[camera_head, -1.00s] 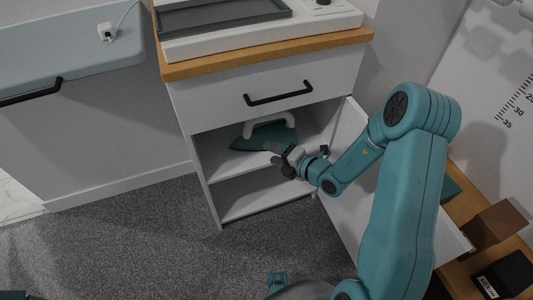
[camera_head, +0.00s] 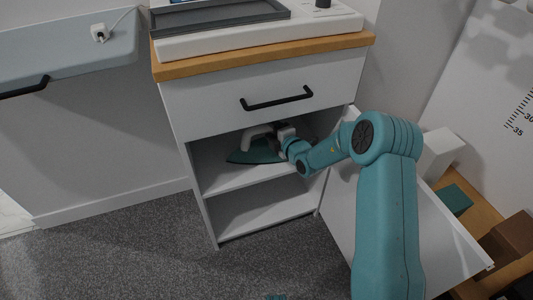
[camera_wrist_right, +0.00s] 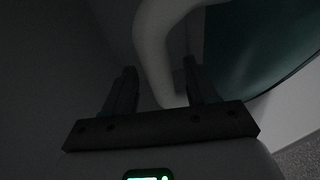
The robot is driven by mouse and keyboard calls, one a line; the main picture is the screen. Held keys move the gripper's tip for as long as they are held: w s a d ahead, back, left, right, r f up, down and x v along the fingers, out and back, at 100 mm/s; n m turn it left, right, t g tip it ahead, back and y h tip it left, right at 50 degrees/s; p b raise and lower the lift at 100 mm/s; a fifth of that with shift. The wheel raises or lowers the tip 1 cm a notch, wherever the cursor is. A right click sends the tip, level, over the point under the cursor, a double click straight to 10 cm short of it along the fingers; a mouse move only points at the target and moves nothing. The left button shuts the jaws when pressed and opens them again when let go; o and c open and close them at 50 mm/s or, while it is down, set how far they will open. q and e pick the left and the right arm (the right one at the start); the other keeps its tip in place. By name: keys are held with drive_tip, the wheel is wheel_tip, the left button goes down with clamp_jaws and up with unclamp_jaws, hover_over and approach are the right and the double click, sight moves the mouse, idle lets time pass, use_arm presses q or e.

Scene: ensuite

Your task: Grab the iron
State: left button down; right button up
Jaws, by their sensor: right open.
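The iron, with a teal body (camera_head: 250,153) and a pale handle (camera_head: 258,133), lies on the upper shelf inside the open cabinet. My right gripper (camera_head: 283,132) is inside the cabinet at the right end of the handle. In the right wrist view, the pale handle (camera_wrist_right: 160,50) reaches down between the two dark fingers of my right gripper (camera_wrist_right: 160,85), which stand apart. The teal body (camera_wrist_right: 260,40) is at the upper right there. I cannot tell whether the fingers touch the handle.
The cabinet door (camera_head: 440,235) stands open on the right, beside my right arm. A drawer with a black handle (camera_head: 277,98) is above the shelf opening. The lower shelf (camera_head: 255,213) looks empty. Boxes (camera_head: 508,238) stand on a wooden surface at right.

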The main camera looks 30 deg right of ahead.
sight(265, 139)
drive_tip(key=w, duration=0.1)
drive_tip(key=w+b, duration=0.1)
drive_tip(key=shift+w+f, duration=0.4)
drive_tip(key=shift+w+r, duration=0.1)
drive_tip(key=shift+w, duration=0.25)
clamp_jaws()
idle(0.6)
drive_tip(key=shift+r, duration=0.2)
